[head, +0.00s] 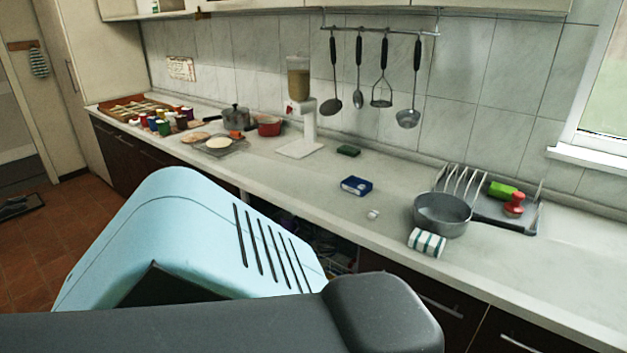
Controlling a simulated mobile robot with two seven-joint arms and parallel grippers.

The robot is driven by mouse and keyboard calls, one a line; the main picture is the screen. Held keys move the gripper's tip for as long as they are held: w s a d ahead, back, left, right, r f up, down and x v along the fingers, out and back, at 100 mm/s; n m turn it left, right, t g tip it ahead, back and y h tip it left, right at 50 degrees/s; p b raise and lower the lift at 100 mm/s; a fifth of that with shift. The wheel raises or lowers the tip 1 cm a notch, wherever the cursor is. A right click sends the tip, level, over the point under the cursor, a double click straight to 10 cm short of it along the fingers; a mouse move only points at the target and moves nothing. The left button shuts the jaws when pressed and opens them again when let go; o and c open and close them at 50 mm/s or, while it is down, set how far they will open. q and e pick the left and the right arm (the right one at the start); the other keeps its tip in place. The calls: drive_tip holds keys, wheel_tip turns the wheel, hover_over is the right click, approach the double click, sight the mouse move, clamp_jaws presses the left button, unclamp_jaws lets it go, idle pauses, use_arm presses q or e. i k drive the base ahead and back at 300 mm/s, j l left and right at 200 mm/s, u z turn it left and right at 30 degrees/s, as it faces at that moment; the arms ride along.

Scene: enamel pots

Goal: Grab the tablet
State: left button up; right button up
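A small whitish piece (373,214), which looks like the tablet, lies on the pale countertop (330,205) near its front edge. It is too small to make out details. A blue and white box (356,186) lies on the counter just behind and to the left of it, apart from it. Neither of my grippers is in view, and nothing is seen touching the small piece or the box.
A green sponge (348,151) and a white dispenser (302,120) are farther back. Large parts of my own body hide the lower left.

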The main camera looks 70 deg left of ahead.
sight(374, 214)
drive_tip(key=u, duration=1.9)
